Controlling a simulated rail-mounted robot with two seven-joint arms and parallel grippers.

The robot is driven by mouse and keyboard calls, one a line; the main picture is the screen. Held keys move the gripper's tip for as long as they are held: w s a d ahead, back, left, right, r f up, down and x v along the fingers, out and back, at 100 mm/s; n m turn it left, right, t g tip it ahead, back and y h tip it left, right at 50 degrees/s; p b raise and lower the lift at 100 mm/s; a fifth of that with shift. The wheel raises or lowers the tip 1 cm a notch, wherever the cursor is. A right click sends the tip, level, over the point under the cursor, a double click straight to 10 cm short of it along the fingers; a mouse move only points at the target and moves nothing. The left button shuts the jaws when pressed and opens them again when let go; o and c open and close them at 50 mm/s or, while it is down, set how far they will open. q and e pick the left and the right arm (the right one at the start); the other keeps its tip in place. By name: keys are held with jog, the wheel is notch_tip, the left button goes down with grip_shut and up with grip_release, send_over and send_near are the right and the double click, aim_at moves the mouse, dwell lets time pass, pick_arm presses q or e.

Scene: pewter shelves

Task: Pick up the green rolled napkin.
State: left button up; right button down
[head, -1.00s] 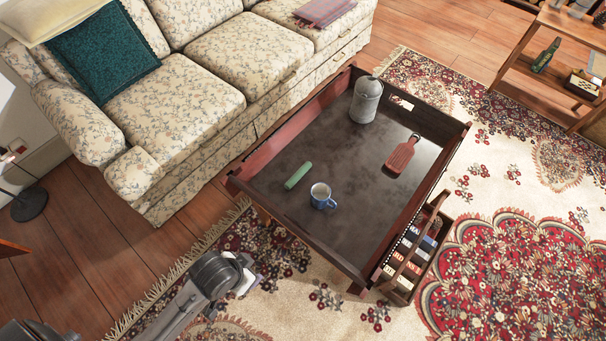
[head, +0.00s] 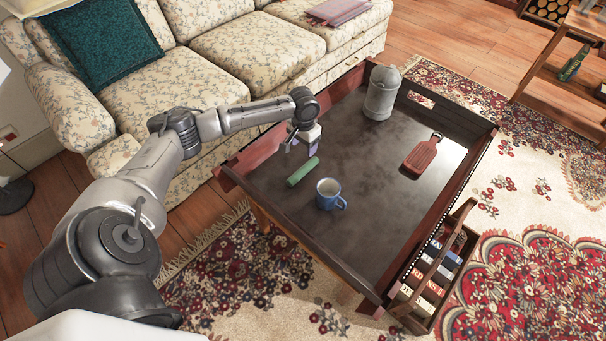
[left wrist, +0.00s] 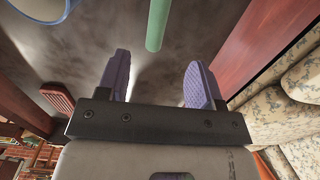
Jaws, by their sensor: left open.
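The green rolled napkin (head: 303,171) lies on the dark top of the low coffee table (head: 270,200), towards its near left side. It also shows at the top of the left wrist view (left wrist: 159,22), ahead of the fingertips and between their lines. My left gripper (head: 299,145) is above the table just behind the napkin. Its two purple-padded fingers (left wrist: 158,80) are apart with nothing between them. I cannot tell its exact height over the table. My right gripper is not in view.
A blue mug (head: 330,195) stands close to the napkin on its right. A grey lidded canister (head: 382,92) and a red cutting board (head: 422,154) are farther back. The table has raised wooden sides. A floral sofa (head: 250,50) runs along its left.

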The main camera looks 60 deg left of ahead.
aim_at(303, 169)
pick_arm(q)
notch_tip(303, 169, down, 8)
jog(key=b, duration=0.4)
jog(key=shift+d+f, duration=0.1)
notch_tip(303, 169, down, 5)
jog(key=b, duration=0.4)
jog(key=shift+s+b, duration=0.15)
jog(key=shift+b, duration=0.25)
jog(key=shift+c, duration=0.3)
jog(key=c, duration=0.9)
jog(key=shift+c, duration=0.2)
